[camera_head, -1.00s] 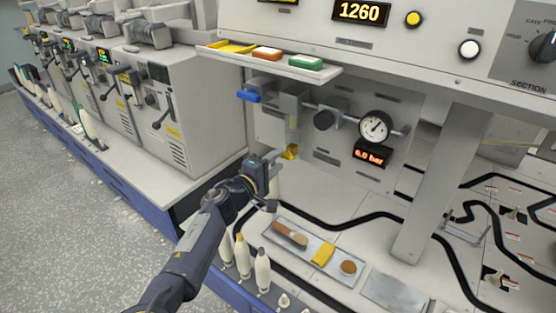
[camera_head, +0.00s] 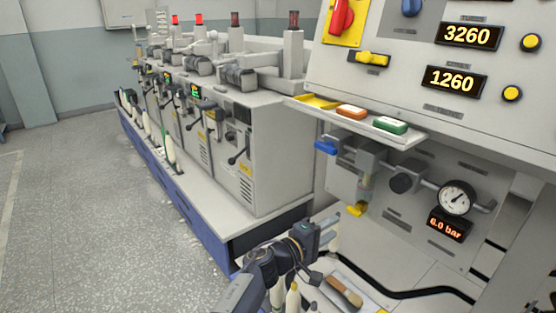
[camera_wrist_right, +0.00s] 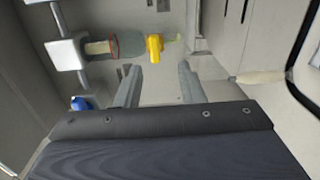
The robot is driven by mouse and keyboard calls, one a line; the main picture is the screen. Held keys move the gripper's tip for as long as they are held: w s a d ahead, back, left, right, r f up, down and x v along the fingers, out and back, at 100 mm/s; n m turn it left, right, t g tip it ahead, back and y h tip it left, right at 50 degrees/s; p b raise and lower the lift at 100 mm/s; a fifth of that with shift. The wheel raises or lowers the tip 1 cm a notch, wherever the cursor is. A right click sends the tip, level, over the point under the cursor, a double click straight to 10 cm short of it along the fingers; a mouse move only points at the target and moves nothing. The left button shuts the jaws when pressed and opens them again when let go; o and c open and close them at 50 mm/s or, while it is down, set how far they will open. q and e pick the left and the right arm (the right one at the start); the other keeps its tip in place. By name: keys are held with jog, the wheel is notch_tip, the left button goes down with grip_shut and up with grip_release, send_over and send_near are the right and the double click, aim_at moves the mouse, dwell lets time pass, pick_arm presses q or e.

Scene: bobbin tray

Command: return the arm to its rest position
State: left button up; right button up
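My right arm comes in from the bottom of the head view, and its gripper (camera_head: 328,230) is in front of and below the air unit. In the right wrist view the two fingers of the right gripper (camera_wrist_right: 160,82) stand apart with nothing between them. The yellow piece under the air unit (camera_head: 357,209) is beyond the fingertips; it also shows in the wrist view (camera_wrist_right: 154,48). The gripper appears to touch nothing. My left gripper is not in view.
A blue valve handle (camera_head: 326,147), a pressure gauge (camera_head: 456,199) and a shelf with coloured blocks (camera_head: 372,124) are near the arm. White bobbins (camera_head: 293,298) and a brush (camera_head: 344,291) lie below it. A row of machines (camera_head: 255,150) stands left; the floor beyond is clear.

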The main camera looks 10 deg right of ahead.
jog(key=s+d+f+m+g+y, duration=0.3)
jog(key=s+d+f+g, duration=0.3)
jog(key=d+f, duration=0.3)
jog(key=s+a+f+m+g+y, duration=0.1)
jog(key=s+f+m+g+y, duration=0.15)
jog(key=s+y, duration=0.35)
jog(key=s+a+f+m+g+y, duration=0.1)
jog(key=s+a+f+m+y, duration=0.1)
jog(key=s+f+y, duration=0.4)
jog(key=s+a+r+t+y, duration=0.2)
jog(key=s+a+r+t, duration=0.1)
jog(key=s+r, duration=0.5)
jog(key=s+a+r+t+y, duration=0.2)
jog(key=s+a+r+t, duration=0.15)
jog(key=s+r, duration=0.45)
notch_tip(320, 180, up, 23)
jog(key=w+p, duration=0.2)
jog(key=p, duration=1.9)
jog(key=shift+d+p, duration=0.25)
jog(key=shift+p, duration=0.05)
jog(key=shift+w, duration=0.1)
jog(key=shift+o, duration=0.4)
